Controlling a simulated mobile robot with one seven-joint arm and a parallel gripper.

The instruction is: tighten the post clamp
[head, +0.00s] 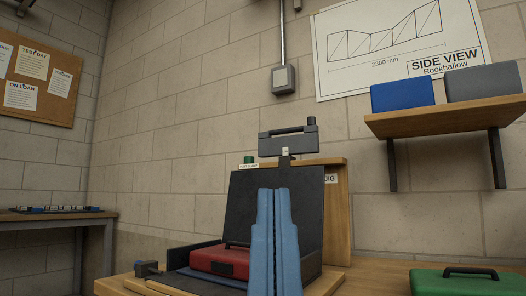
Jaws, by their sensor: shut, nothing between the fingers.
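A dark upright plate (246,205) stands on a wooden jig on the bench. At its top is a dark clamp-like block (280,146) with a bar handle and a small knob at its right end. A small green-topped knob (248,159) stands left of it above a label too small to read surely; I cannot tell which of these is the post clamp. My gripper (275,192), two blue fingers pressed together, points up in front of the plate, below the block and apart from it in the picture. It hides part of the plate and jig.
A red case (219,263) lies on the jig base, left of my gripper. A small dark knob (147,268) sits at the base's left end. A green case (468,282) is at right. A wall shelf (440,118) holds blue and grey boxes.

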